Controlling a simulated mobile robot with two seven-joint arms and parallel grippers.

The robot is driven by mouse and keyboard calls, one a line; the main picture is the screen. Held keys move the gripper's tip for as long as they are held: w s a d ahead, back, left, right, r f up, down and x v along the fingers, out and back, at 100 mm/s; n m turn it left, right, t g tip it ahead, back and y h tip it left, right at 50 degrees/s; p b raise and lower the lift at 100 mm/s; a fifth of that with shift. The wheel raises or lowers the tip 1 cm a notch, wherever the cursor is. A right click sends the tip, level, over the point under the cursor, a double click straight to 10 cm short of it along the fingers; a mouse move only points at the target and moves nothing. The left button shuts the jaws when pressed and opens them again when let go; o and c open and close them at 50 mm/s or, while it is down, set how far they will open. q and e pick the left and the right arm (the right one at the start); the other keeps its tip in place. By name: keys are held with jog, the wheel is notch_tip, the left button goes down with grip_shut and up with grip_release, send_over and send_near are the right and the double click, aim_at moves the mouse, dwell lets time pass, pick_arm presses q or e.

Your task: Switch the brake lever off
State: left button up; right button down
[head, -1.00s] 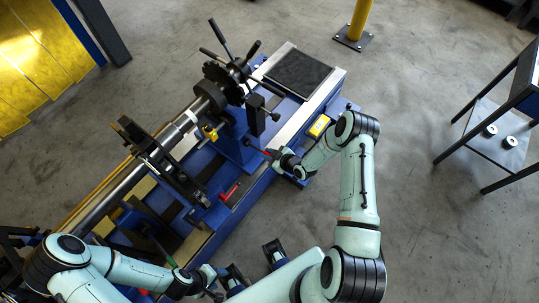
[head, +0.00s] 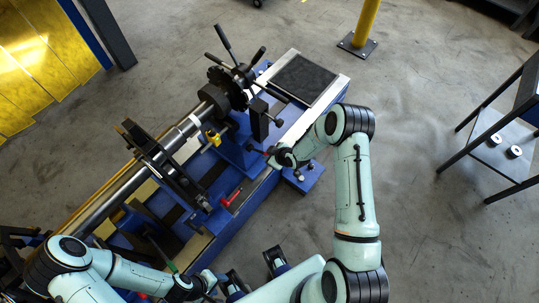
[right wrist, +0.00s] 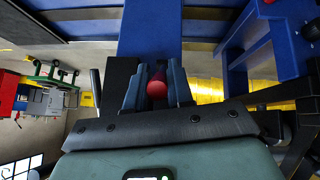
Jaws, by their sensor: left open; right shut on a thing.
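A lever with a round red knob (right wrist: 157,88) shows in the right wrist view, between the two fingers of my right gripper (right wrist: 157,86). The fingers are shut on the knob. In the head view my right gripper (head: 270,153) is at the near side of the blue machine (head: 228,228), and a little red shows at its tip. The lever's shaft is mostly hidden. A separate red handle (head: 232,196) sits further left on the machine. My left gripper (head: 213,286) is open at the bottom of the head view, apart from the red-knob lever, partly hidden by my own arm.
A long steel shaft (head: 120,190) lies along the machine, with a black hub with spokes (head: 232,80) at its far end. A black pad (head: 303,79) lies beyond. A yellow post (head: 366,18) and a dark table (head: 500,125) stand apart. Floor between is clear.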

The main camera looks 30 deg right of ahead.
jog(key=c, duration=1.1)
grip_release()
jog(key=shift+r, duration=0.1)
pick_arm(q)
jog(key=shift+r, duration=0.1)
pick_arm(e)
jog(key=v, duration=1.3)
jog(key=shift+s+r, duration=0.1)
pick_arm(q)
jog(key=r+p, duration=0.1)
jog(key=w+r+p, duration=0.1)
jog(key=r+p, duration=0.1)
jog(key=shift+w+r, duration=0.1)
jog(key=shift+w, duration=0.15)
pick_arm(e)
jog(key=s+a+f+m+g, duration=0.2)
jog(key=s+a+f+m, duration=0.1)
jog(key=s+a, duration=0.2)
jog(key=s+a+f+m+g+y, duration=0.1)
jog(key=s+a+f+m+g, duration=0.2)
jog(key=s, duration=0.7)
jog(key=s+a+f+m+g, duration=0.3)
jog(key=s+a+f+m, duration=0.1)
jog(key=s+a, duration=0.3)
jog(key=shift+s+a+f, duration=0.3)
jog(key=shift+s+f, duration=0.05)
jog(key=shift+f, duration=0.1)
